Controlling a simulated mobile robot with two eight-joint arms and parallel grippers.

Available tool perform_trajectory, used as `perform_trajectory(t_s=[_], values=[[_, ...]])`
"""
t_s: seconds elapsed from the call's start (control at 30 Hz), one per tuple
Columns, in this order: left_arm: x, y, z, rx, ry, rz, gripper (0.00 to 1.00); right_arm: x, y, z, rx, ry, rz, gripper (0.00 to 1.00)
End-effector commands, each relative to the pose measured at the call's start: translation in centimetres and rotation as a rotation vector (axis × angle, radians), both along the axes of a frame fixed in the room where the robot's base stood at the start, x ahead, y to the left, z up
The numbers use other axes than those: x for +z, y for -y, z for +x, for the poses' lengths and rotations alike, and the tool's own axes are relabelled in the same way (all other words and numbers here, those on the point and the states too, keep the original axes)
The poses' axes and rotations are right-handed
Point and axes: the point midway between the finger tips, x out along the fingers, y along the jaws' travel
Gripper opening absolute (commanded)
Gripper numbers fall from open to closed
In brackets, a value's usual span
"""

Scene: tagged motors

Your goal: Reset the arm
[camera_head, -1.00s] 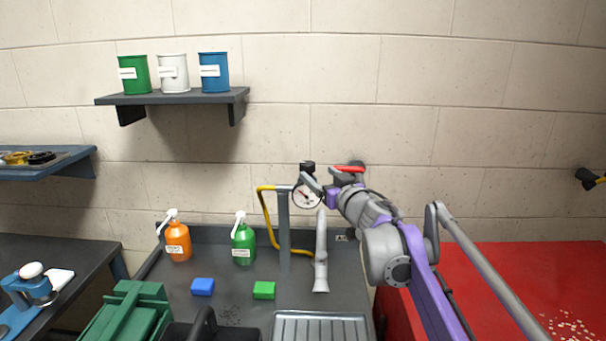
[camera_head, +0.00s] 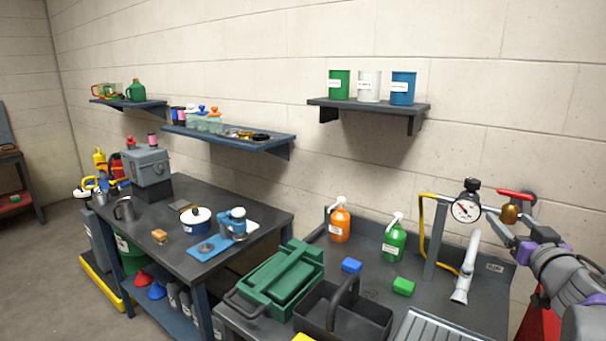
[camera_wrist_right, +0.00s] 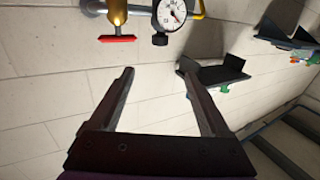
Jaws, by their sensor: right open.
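My right gripper (camera_head: 506,230) is at the right of the head view, at the end of my grey and purple arm. It is just below a pressure gauge (camera_head: 466,209) and a red valve handle (camera_head: 516,193) on a brass body. In the right wrist view the gripper (camera_wrist_right: 158,75) has its two dark fingers wide apart with nothing between them. There the gauge (camera_wrist_right: 172,14) and red handle (camera_wrist_right: 117,38) lie beyond the fingertips, apart from them. My left gripper is in neither view.
Orange (camera_head: 340,224) and green (camera_head: 393,241) bottles, a green toolbox (camera_head: 281,278) and a black caddy (camera_head: 343,317) are on the counter. A wall shelf (camera_head: 369,106) holds three cans.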

Motion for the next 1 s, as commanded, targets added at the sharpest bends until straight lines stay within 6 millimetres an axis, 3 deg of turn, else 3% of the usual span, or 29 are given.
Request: perform_trajectory(t_s=[0.13, 0.27, 0.47, 0.6, 0.7, 0.83, 1.0], values=[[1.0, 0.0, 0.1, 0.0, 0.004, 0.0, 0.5, -1.1, -2.3, -0.9, -0.083, -0.013, 0.001, 0.81], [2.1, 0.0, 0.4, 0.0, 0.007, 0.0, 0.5, -4.3, -5.0, -3.0, -0.183, -0.093, 0.022, 0.81], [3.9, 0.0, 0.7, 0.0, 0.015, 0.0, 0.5, -13.6, -11.8, -8.7, -0.231, -0.391, 0.088, 0.81], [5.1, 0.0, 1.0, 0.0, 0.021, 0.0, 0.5, -20.8, -17.9, -14.0, -0.145, -0.651, 0.122, 0.81], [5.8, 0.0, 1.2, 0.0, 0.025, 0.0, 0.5, -25.0, -22.0, -17.8, -0.043, -0.818, 0.134, 0.81], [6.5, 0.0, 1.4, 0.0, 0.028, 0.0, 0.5, -28.7, -26.3, -22.1, 0.094, -0.98, 0.136, 0.81], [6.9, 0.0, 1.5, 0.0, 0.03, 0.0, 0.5, -30.9, -29.0, -25.2, 0.201, -1.081, 0.132, 0.81]])
